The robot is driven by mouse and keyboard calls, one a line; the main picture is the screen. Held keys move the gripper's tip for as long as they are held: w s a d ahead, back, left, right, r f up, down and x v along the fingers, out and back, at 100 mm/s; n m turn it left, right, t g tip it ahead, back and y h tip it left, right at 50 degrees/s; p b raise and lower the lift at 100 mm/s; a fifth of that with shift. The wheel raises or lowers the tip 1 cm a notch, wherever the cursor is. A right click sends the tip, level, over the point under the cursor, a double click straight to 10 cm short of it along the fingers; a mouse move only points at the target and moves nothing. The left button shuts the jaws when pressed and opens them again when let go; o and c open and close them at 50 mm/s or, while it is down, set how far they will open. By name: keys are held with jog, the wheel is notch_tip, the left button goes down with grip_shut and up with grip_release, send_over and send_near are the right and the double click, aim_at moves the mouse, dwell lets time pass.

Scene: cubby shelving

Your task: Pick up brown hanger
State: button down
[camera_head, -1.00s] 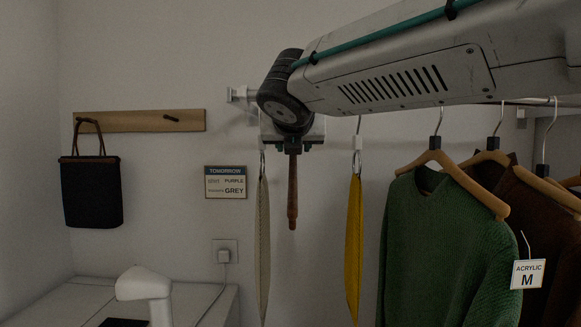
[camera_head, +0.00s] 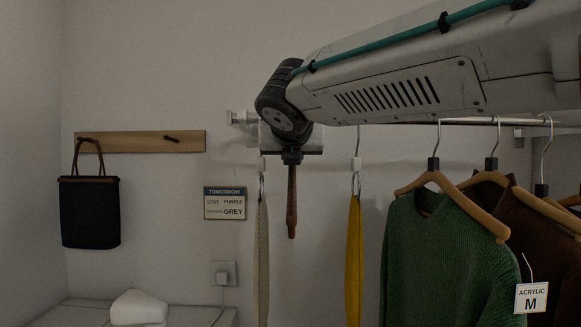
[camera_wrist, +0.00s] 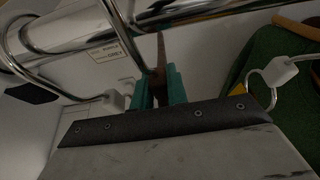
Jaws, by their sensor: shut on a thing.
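The brown hanger (camera_head: 291,195) shows edge-on as a narrow brown bar hanging straight down below my gripper (camera_head: 291,157). In the wrist view, my gripper (camera_wrist: 160,88) has its teal fingers shut on the brown hanger (camera_wrist: 161,52), which sticks out beyond the fingertips. No garment shows on it. Its hook is hidden behind my wrist in the head view, so I cannot tell whether it touches the rail.
A metal rail (camera_head: 395,123) carries a cream strap (camera_head: 262,255), a yellow strap (camera_head: 353,260), a green sweater (camera_head: 440,260) and brown garments (camera_head: 525,235) to the right. A black bag (camera_head: 89,212) hangs from a wooden peg board (camera_head: 140,142) at left. A wall sign (camera_head: 225,203) is nearby.

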jog(key=shift+r, duration=0.8)
jog(key=s, duration=1.8)
jog(key=shift+a+f, duration=0.15)
jog(key=shift+a, duration=0.15)
jog(key=shift+s, duration=0.1)
